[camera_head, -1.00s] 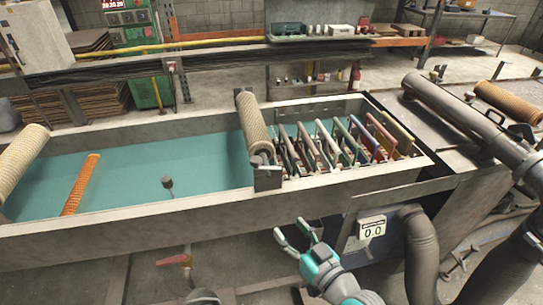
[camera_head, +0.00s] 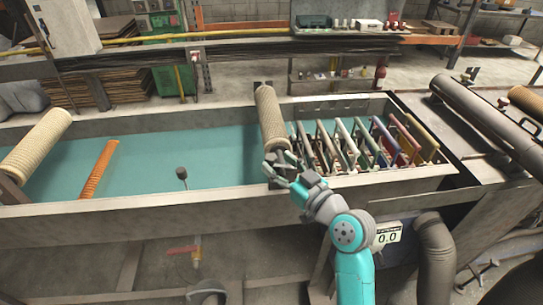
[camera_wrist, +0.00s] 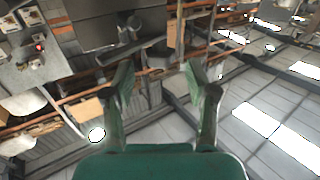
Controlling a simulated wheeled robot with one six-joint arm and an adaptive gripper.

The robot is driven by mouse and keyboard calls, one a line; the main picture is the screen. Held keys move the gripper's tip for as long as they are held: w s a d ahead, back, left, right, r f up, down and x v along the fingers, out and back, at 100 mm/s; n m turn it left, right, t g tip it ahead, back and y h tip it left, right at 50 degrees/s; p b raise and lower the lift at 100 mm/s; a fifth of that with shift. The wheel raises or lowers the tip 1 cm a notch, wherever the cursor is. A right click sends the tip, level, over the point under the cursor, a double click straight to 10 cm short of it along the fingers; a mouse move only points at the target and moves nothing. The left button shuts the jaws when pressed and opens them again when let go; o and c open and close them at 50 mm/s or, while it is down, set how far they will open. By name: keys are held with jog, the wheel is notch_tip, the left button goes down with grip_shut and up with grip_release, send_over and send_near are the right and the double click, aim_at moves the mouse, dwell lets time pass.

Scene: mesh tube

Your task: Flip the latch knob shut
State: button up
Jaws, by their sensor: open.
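A dark round knob (camera_head: 182,173) on a thin stem stands at the front inner side of the long tank (camera_head: 120,213), left of my gripper. I cannot tell whether it is the latch knob. My gripper (camera_head: 279,166) is raised over the tank's front wall, by the lower end of the beige mesh roller (camera_head: 270,118). It covers part of the roller's dark end bracket; whether they touch is unclear. In the wrist view my gripper (camera_wrist: 158,75) has its green fingers spread, with nothing between them. The knob is not clearly seen there.
Several coloured plates (camera_head: 375,142) stand in a row right of the roller. An orange tube (camera_head: 99,168) and another beige roller (camera_head: 38,140) lie at the left. A red-handled valve (camera_head: 183,250) sits below the wall. A 0.0 display (camera_head: 388,236) is beside my arm.

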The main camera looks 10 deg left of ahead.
aim_at(275, 160)
jog(key=shift+x, duration=1.95)
jog(key=shift+c, duration=0.2)
grip_shut()
